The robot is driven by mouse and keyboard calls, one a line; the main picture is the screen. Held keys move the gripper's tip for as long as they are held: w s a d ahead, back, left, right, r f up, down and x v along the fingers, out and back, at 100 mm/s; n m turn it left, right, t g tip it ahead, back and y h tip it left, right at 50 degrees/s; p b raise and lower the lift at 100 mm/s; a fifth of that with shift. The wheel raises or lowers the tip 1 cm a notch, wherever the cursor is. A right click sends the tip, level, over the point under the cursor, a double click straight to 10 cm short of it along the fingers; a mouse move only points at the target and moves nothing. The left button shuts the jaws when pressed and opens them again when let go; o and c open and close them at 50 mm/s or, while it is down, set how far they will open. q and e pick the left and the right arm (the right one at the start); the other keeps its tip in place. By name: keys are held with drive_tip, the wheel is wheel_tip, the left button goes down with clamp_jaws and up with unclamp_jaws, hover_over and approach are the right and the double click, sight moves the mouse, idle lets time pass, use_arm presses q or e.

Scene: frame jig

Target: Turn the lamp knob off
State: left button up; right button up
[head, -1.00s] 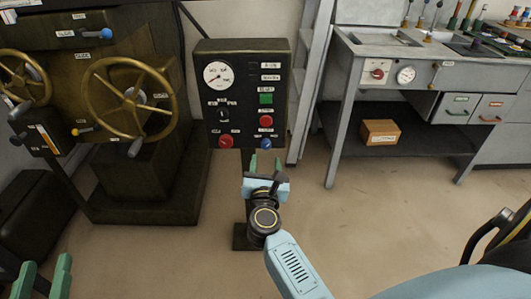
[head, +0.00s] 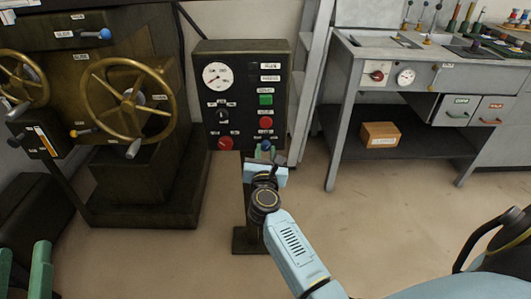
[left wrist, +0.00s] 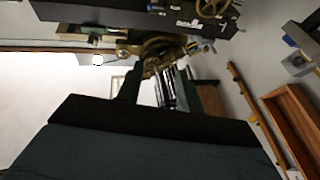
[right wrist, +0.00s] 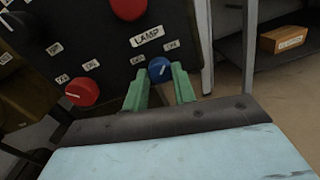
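The lamp knob (right wrist: 159,70) is blue with a pale pointer line, under a LAMP label (right wrist: 147,37) in the right wrist view. The pointer tilts to the upper right; small labels on both sides are hard to read. In the head view the knob (head: 265,145) is at the panel's lower right. My right gripper (right wrist: 160,88) is open, its green fingers on either side of the knob; I cannot tell if they touch it. My left gripper (head: 22,266) is open and empty at the lower left, far from the panel.
The dark control panel (head: 243,100) stands on a post. It also bears a red knob (right wrist: 82,92) left of the lamp knob, a red button (head: 266,122), a green button (head: 266,99) and a gauge. A brass handwheel (head: 128,100) stands left. The floor in front is clear.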

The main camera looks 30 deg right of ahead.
drive_tip(key=shift+c, duration=1)
